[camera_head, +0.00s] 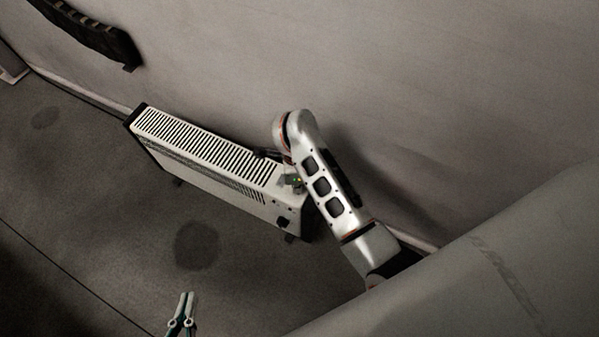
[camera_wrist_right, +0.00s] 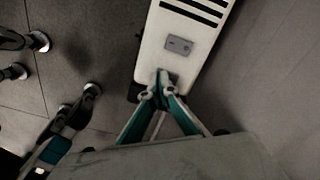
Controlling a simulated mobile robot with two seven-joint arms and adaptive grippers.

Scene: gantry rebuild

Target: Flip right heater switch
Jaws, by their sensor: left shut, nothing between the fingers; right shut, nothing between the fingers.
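The white heater (camera_head: 205,178) stands on the floor along the wall, its slotted top facing up. Its right end carries a small dark part (camera_head: 283,222) in the head view. The right wrist view shows the heater's white top (camera_wrist_right: 200,32) with a grey plate (camera_wrist_right: 178,45) bearing small marks. My right gripper (camera_wrist_right: 160,90) is shut and empty, its fingertips over the heater's end beyond that plate. A dark patch shows at the tips; contact cannot be told. In the head view my right arm hides most of this gripper. My left gripper (camera_head: 182,314) is shut and empty, low and away from the heater.
The grey wall (camera_head: 400,90) runs close behind the heater and my right arm. A dark slatted object (camera_head: 95,30) is on the wall at upper left. The floor (camera_head: 80,200) left of and in front of the heater is clear, with dark stains.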

